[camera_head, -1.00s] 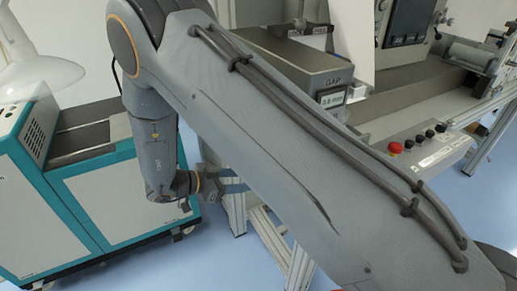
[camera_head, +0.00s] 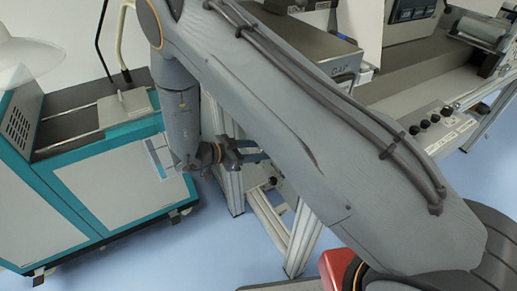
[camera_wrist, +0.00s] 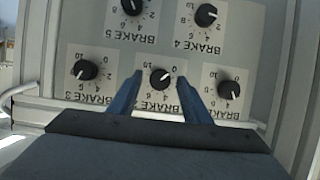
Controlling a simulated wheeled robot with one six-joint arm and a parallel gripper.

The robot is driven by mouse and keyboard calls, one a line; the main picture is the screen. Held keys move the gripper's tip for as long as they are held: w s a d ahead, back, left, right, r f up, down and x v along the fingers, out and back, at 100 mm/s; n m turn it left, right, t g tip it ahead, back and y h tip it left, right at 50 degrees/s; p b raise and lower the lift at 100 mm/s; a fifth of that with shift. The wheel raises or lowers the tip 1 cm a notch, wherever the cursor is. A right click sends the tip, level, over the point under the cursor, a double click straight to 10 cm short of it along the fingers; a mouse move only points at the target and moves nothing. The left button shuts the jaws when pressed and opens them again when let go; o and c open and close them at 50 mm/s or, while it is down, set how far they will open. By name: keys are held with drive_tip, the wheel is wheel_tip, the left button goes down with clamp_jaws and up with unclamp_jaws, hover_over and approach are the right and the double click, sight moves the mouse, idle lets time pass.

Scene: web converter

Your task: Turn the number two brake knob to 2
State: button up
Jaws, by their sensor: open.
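In the wrist view, the middle black knob (camera_wrist: 160,78) of the lower row sits on a pale square plate. Its white pointer line slants up and right, towards the printed 0. My gripper (camera_wrist: 159,80) is open, with one blue finger on each side of the middle knob; contact cannot be told.
The brake 4 knob (camera_wrist: 206,15) and brake 5 knob (camera_wrist: 132,5) sit in the row above. In the head view, a teal and white cabinet (camera_head: 110,185) stands left of my arm. A metal frame (camera_head: 232,185) stands close to my gripper. Blue floor is open below.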

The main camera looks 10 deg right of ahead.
drive_tip(key=c, duration=1)
drive_tip(key=shift+c, duration=0.2)
drive_tip(key=shift+m, duration=0.3)
drive_tip(key=m+t, duration=0.1)
drive_tip(key=m, duration=0.1)
drive_tip(key=m+t, duration=0.2)
drive_tip(key=m+t+y, duration=0.1)
drive_tip(key=m, duration=0.1)
drive_tip(key=shift+s+d+f+m+t+b, duration=0.2)
drive_tip(key=shift+s+f+m+t+b, duration=0.05)
drive_tip(key=shift+m+t+b, duration=0.15)
